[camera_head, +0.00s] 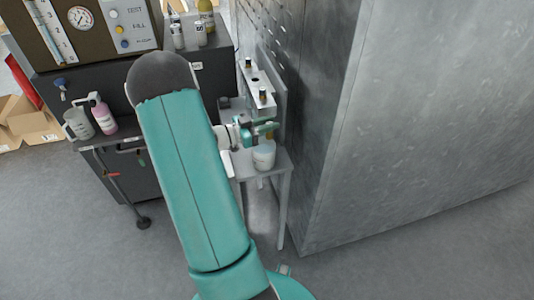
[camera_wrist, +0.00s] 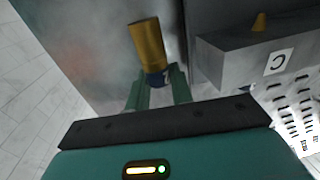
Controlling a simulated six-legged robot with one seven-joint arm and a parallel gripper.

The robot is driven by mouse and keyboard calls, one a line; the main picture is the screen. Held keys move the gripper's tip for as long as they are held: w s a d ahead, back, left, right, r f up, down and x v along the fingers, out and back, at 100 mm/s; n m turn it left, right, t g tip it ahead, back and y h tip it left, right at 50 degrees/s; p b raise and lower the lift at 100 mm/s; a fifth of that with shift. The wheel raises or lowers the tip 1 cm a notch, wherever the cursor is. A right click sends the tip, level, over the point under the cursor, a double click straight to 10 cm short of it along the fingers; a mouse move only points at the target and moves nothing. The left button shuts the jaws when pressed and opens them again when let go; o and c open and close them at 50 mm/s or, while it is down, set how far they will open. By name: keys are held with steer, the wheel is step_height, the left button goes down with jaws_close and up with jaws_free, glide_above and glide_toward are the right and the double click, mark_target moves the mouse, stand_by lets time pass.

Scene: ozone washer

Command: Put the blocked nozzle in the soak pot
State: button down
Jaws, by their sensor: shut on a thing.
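My gripper (camera_wrist: 158,92) is shut on a brass-coloured nozzle (camera_wrist: 147,42) with a dark blue band at its lower end, seen in the wrist view. The nozzle sticks out beyond the fingertips. In the head view my gripper (camera_head: 265,129) is small and partly behind my arm, and the held nozzle cannot be made out clearly. A white pot (camera_head: 264,156), which looks like the soak pot, stands on the small side table just below my gripper. The pot is not clearly seen in the wrist view, and its inside is hidden.
A pale rack (camera_head: 258,86) with dark-and-brass pieces stands behind my gripper; its block marked C (camera_wrist: 240,62) shows in the wrist view. A tall metal wall (camera_head: 400,120) rises close on the right. A pink bottle (camera_head: 102,116) stands on the left bench.

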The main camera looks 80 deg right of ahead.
mark_target(267, 138)
steer(key=shift+s+a, duration=0.15)
steer(key=shift+s, duration=0.15)
steer(key=shift+a+f, duration=0.25)
steer(key=shift+f, duration=0.05)
steer(key=shift+w+d+f, duration=0.1)
steer(key=shift+w+f, duration=0.05)
steer(key=shift+f, duration=0.45)
steer(key=shift+w+d+f, duration=0.1)
steer(key=shift+f, duration=0.5)
steer(key=shift+s+a+f, duration=0.1)
steer(key=shift+a+f, duration=0.05)
steer(key=shift+f, duration=1.15)
steer(key=c, duration=1.1)
jaws_free()
steer(key=shift+c, duration=0.2)
